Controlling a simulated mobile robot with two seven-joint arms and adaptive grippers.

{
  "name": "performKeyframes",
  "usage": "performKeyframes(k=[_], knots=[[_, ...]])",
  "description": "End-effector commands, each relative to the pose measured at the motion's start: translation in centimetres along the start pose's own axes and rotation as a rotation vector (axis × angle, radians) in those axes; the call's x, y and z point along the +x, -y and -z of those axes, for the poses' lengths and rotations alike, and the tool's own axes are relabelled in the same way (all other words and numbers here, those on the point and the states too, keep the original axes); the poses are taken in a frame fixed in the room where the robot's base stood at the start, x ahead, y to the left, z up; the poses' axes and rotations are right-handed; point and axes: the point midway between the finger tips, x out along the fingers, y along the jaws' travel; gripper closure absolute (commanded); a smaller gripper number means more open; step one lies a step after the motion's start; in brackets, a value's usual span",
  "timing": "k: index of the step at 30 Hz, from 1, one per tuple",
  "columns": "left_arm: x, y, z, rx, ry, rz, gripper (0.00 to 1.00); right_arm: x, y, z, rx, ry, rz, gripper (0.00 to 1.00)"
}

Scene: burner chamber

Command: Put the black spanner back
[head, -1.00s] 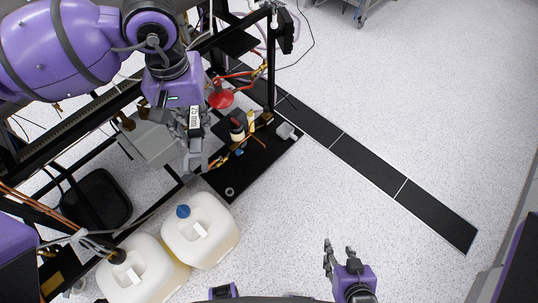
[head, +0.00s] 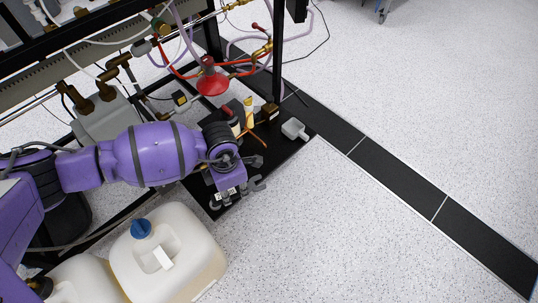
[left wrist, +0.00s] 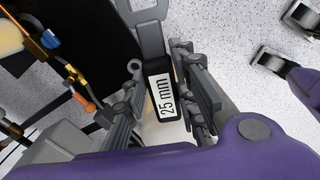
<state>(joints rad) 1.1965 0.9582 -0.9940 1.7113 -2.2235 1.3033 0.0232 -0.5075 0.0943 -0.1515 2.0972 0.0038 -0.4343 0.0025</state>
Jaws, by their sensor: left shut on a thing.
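A spanner with a black handle (left wrist: 162,93) and a white "25 mm" label is between the fingers of my left gripper (left wrist: 160,100) in the left wrist view. Its grey head (left wrist: 146,16) points away, past the fingertips. In the head view my left gripper (head: 240,196) is over the front corner of the black base plate (head: 198,192), shut on the spanner. Only part of the spanner can be made out there. My right gripper (left wrist: 284,38) shows at the upper right of the left wrist view, fingers apart and empty. It is out of the head view.
Two white jugs, one with a blue cap (head: 141,229), stand at the lower left. A red round part (head: 213,83), pipes and a small pale box (head: 294,129) are by the frame.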

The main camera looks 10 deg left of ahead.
Motion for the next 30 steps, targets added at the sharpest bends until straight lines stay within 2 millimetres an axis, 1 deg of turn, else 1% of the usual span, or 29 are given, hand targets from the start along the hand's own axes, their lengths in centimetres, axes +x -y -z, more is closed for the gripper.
performKeyframes(k=[1, 3, 6, 11, 14, 18, 21, 23, 24, 27, 30], knots=[[3.6, -0.2, -0.1, -0.07, -0.005, 0.007, 1.0, 1.9, 0.0, -0.9, -0.001, 0.01, 0.001, 0.6], [6.0, -0.7, -0.2, -0.162, -0.004, 0.005, 1.0, 3.2, 0.0, -1.1, -0.003, 0.011, 0.002, 0.6], [8.2, -1.2, -0.4, -0.255, -0.001, 0.003, 1.0, 4.3, 0.0, -1.1, -0.004, 0.008, 0.002, 0.6], [9.8, -2.1, -0.8, -0.321, 0.002, -0.001, 1.0, 5.1, -0.1, -1.0, -0.005, 0.003, 0.0, 0.6], [10.7, -3.6, -1.6, -0.328, 0.004, -0.002, 1.0, 5.8, -0.2, -1.9, -0.004, 0.014, -0.001, 0.6], [12.4, -6.6, -3.2, -0.327, 0.002, -0.001, 1.0, 7.4, -0.2, -3.8, -0.006, 0.044, -0.001, 0.6], [13.6, -8.7, -4.4, -0.326, 0.002, 0.0, 1.0, 8.6, -0.3, -4.7, -0.015, 0.06, 0.001, 0.6], [14.2, -10.0, -5.1, -0.326, 0.002, 0.001, 1.0, 9.4, -0.3, -5.1, -0.024, 0.066, 0.004, 0.6], [15.2, -10.4, -5.3, -0.326, 0.0, 0.003, 1.0, 9.9, -0.4, -5.2, -0.031, 0.069, 0.007, 0.6], [16.9, -11.7, -6.1, -0.325, 0.001, 0.002, 1.0, 10.8, -0.5, -5.1, -0.052, 0.069, 0.014, 0.6], [17.9, -12.7, -6.5, -0.324, 0.002, 0.0, 1.0, 11.6, -0.5, -4.9, -0.065, 0.067, 0.019, 0.6]])
